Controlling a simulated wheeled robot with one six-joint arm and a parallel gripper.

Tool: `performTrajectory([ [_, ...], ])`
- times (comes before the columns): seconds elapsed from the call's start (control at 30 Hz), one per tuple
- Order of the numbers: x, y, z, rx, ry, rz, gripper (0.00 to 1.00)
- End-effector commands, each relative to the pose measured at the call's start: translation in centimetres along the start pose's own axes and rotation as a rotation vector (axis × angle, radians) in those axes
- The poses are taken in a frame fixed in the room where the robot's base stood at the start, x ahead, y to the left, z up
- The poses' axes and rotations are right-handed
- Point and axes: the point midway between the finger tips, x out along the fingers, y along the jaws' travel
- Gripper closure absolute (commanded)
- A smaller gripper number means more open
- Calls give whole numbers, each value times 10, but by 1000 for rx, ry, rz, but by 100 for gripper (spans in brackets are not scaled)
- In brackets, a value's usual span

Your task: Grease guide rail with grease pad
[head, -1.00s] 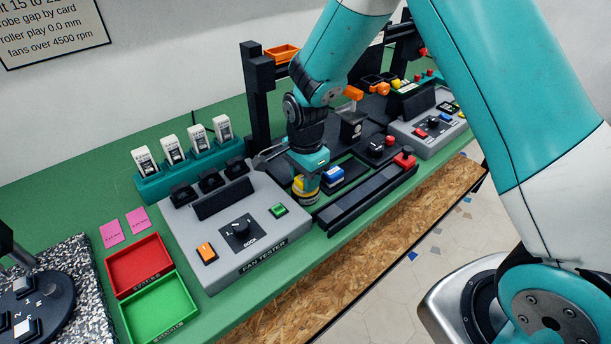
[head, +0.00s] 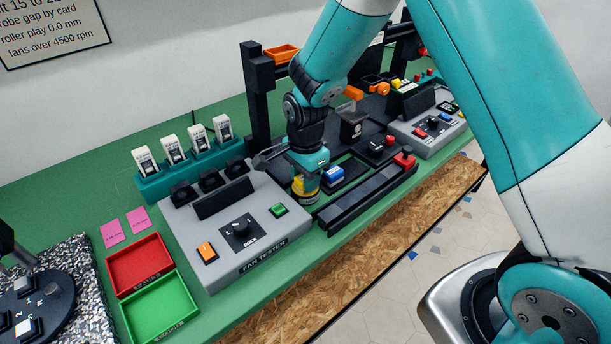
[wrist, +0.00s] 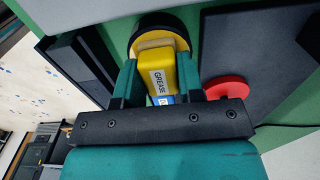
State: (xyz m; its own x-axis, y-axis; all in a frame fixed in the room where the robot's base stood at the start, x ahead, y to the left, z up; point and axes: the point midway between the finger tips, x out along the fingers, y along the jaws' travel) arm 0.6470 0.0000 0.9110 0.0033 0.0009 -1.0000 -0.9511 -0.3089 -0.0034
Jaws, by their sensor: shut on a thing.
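My gripper (head: 307,178) points down at the right edge of the fan tester. In the wrist view its two teal fingers (wrist: 159,68) are shut on the yellow grease pad (wrist: 161,70), whose label reads GREASE. The pad's far end is over or in a round black-rimmed dish with a yellow inside (wrist: 149,27). I cannot tell whether it touches. A blue block (head: 334,174) sits just right of the gripper in a dark tray. A long black rail-like bar (head: 362,203) lies along the bench's front edge; I cannot tell whether it is the guide rail.
The grey fan tester (head: 252,252) stands close left of the gripper. A dark upright post (head: 258,95) rises behind it. A red knob (head: 405,160) is to the right. Red (head: 140,266) and green (head: 160,308) trays lie at the left.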

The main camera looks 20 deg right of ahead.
Motion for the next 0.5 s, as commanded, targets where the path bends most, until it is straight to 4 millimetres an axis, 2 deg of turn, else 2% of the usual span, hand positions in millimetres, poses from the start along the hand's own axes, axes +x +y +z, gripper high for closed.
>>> performTrajectory([
  [0.17,-8,1,0,0,0,3,84],
  [0.5,-38,1,0,0,0,2,84],
])
